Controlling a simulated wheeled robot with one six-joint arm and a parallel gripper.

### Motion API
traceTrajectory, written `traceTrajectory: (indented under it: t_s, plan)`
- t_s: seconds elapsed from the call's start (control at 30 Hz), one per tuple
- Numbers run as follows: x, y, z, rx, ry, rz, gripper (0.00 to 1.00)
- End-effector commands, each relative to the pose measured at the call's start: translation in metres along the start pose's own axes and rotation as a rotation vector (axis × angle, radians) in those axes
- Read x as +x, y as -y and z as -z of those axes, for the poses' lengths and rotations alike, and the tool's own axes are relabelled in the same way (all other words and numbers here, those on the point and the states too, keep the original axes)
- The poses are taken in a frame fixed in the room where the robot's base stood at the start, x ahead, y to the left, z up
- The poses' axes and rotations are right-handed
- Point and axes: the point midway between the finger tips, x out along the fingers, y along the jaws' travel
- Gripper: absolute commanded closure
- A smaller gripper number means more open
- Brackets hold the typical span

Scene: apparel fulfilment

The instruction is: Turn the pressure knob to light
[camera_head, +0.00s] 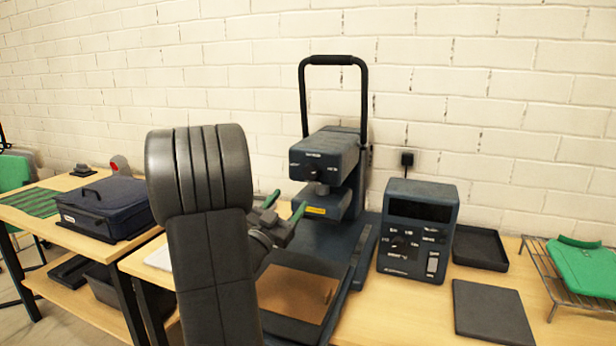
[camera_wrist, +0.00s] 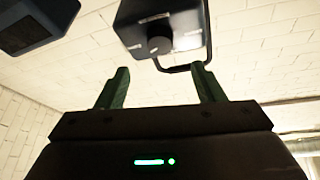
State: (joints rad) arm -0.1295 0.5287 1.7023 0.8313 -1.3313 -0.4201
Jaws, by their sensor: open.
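The dark heat press (camera_head: 330,150) stands on the table with its looped handle raised. A round dark knob (camera_head: 313,174) is on the front of its head, with small pale labels above and at both sides, too small to read. The knob (camera_wrist: 160,45) also shows in the wrist view, beyond and roughly between the fingertips. My gripper (camera_head: 284,209) is open and empty, with green fingers, in front of and below the press head, apart from the knob. The fingers (camera_wrist: 162,80) show in the wrist view too. The knob's exact setting cannot be read.
A control box (camera_head: 418,230) with its own dial stands right of the press. Beyond it are a black tray (camera_head: 480,248), a dark flat pad (camera_head: 492,312) and a wire rack (camera_head: 540,275) with green cloth. A navy case (camera_head: 104,208) lies at left. My arm hides part of the table.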

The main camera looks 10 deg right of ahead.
Motion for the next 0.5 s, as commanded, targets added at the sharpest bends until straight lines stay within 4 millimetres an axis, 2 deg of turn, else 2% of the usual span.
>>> traceTrajectory:
  t_s: [0.1, 0.3, 0.5]
  plan:
    - [0.029, -0.001, 0.002, -0.001, -0.003, -0.003, 0.38]
    - [0.07, 0.0, 0.002, 0.0, -0.001, -0.002, 0.38]
    - [0.096, 0.0, 0.001, 0.0, -0.001, 0.001, 0.38]
